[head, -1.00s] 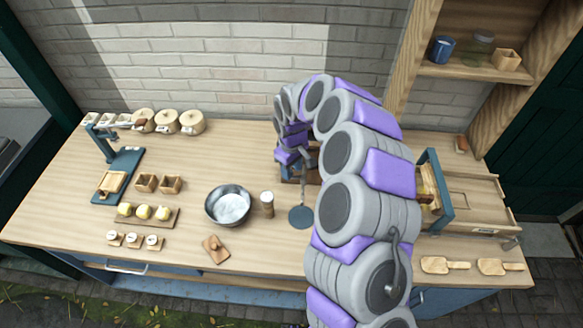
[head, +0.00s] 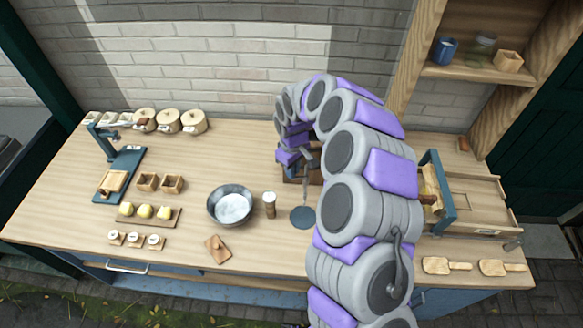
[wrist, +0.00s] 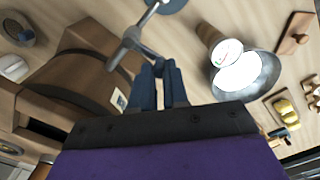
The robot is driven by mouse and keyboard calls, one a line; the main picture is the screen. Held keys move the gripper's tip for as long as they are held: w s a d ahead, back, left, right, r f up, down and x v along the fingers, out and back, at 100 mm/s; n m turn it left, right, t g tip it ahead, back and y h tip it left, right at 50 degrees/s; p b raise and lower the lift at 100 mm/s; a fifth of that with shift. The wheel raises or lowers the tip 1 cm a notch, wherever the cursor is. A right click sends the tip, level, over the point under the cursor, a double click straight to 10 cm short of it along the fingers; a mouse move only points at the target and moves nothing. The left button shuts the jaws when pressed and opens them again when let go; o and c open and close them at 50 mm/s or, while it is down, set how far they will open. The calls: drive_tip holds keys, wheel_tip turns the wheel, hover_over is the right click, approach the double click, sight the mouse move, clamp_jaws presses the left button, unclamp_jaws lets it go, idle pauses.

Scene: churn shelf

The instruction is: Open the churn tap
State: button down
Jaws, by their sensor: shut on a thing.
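The wooden churn (wrist: 80,75) fills the left of the wrist view, a brown barrel with a dark band and a small pale label. In the head view, the churn (head: 290,172) is mostly hidden behind my arm. A grey metal tap (wrist: 130,45) with a branched handle is beside the churn. My gripper (wrist: 159,68) is shut on one end of the tap's handle. The exact contact is partly hidden between the dark fingers. In the head view, a grey rod rises above a blue-grey disc (head: 302,217) on the table.
A metal bowl (head: 230,205) of white contents and a small lidded jar (head: 269,204) stand left of the churn. A wooden frame with a blue post (head: 438,190) stands right of my arm. Butter pats (head: 145,211) lie farther left.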

sight(306, 178)
drive_tip(key=shift+d, duration=0.15)
drive_tip(key=shift+s+d+r+n+p, duration=0.1)
drive_tip(key=shift+s+d+n+p, duration=0.65)
drive_tip(key=shift+n, duration=2)
drive_tip(key=shift+s+d+r+n+p, duration=0.1)
drive_tip(key=shift+s+d+n+p, duration=0.7)
drive_tip(key=shift+n, duration=1.9)
drive_tip(key=shift+s+d+n+p, duration=0.1)
drive_tip(key=shift+d+n+p, duration=0.3)
drive_tip(key=shift+n+p, duration=1.6)
drive_tip(key=shift+n+b, duration=0.8)
drive_tip(key=shift+n, duration=0.05)
drive_tip(key=c, duration=1.2)
unclamp_jaws()
drive_tip(key=shift+f, duration=0.2)
drive_tip(key=shift+o, duration=0.4)
drive_tip(key=shift+s, duration=0.15)
drive_tip(key=shift+r, duration=0.15)
